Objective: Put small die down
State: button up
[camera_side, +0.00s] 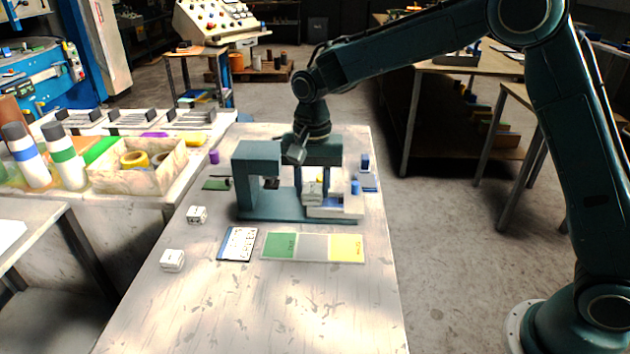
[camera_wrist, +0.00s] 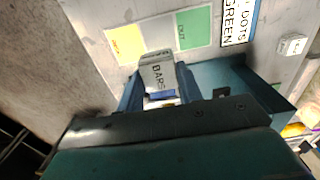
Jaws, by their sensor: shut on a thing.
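My gripper (camera_side: 313,182) is shut on a small pale grey-white die (camera_side: 312,193), low over the right part of the teal press (camera_side: 257,152). In the wrist view the die (camera_wrist: 157,75) shows the word BARS and sits between the two teal fingers (camera_wrist: 160,82). A white tray with blue parts (camera_side: 345,207) is beside the die on the press base. I cannot tell whether the die touches the surface under it. Two other small white blocks, one nearer the press (camera_side: 196,214) and one nearer the front (camera_side: 172,260), lie on the table.
A mat with green, grey and yellow fields (camera_side: 313,247) and a card with writing (camera_side: 237,244) lie in front of the press. The card reads DOTS GREEN in the wrist view (camera_wrist: 237,22). Blue pieces (camera_side: 366,165) stand at the right edge. The table's front (camera_side: 270,310) is clear.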

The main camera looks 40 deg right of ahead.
aim_at(313, 245)
jog(key=shift+f, duration=6.4)
jog(key=shift+f, duration=0.15)
jog(key=o, duration=1.1)
jog(key=shift+c, duration=0.2)
notch_tip(313, 245, up, 11)
jog(key=shift+r, duration=0.65)
